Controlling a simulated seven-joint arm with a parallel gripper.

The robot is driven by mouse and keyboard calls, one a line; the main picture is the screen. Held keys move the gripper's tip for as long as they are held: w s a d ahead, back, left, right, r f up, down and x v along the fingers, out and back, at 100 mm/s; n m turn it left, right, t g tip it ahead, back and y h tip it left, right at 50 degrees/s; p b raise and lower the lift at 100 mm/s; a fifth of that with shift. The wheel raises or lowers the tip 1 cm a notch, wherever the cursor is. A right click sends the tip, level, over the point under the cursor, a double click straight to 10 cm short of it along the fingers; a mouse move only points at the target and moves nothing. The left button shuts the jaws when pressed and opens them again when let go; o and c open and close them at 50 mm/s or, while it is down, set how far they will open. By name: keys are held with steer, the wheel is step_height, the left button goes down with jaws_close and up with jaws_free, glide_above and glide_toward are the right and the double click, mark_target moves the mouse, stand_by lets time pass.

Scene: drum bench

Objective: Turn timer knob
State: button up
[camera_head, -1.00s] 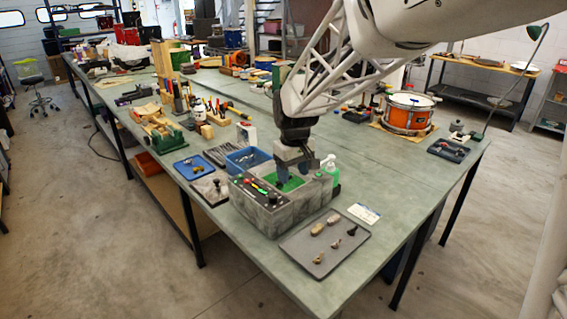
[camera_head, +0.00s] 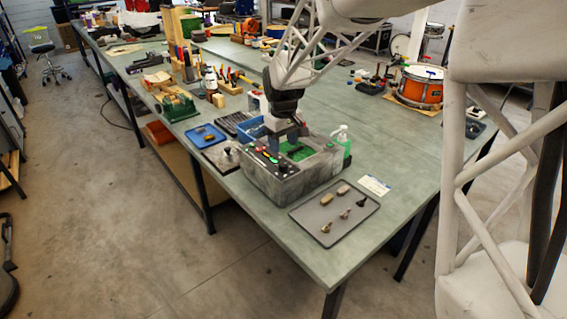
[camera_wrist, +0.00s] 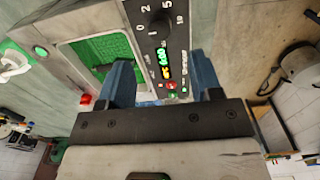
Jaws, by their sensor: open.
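The timer knob (camera_wrist: 160,24) is a dark round dial with numbers around it, near the top of the black control panel in the wrist view. The panel (camera_head: 262,166) tops a grey box-shaped machine (camera_head: 290,188) with a green-bottomed basin (camera_head: 297,151). My gripper (camera_wrist: 160,66) is open and empty, its two blue fingers on either side of the display strip. The fingertips point toward the knob, which appears beyond them and not between them. In the head view my gripper (camera_head: 277,141) is over the back of the machine; the knob is unclear there.
A grey tray (camera_head: 318,232) with small parts lies in front of the machine. A green bottle (camera_head: 342,141) stands to its right. A blue bin (camera_head: 248,128) is behind, and a blue tray (camera_head: 205,136) and a dark plate (camera_head: 219,156) lie left. Bare bench (camera_head: 400,170) lies right.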

mark_target(284, 164)
steer(key=shift+f, duration=3.85)
steer(key=c, duration=0.9)
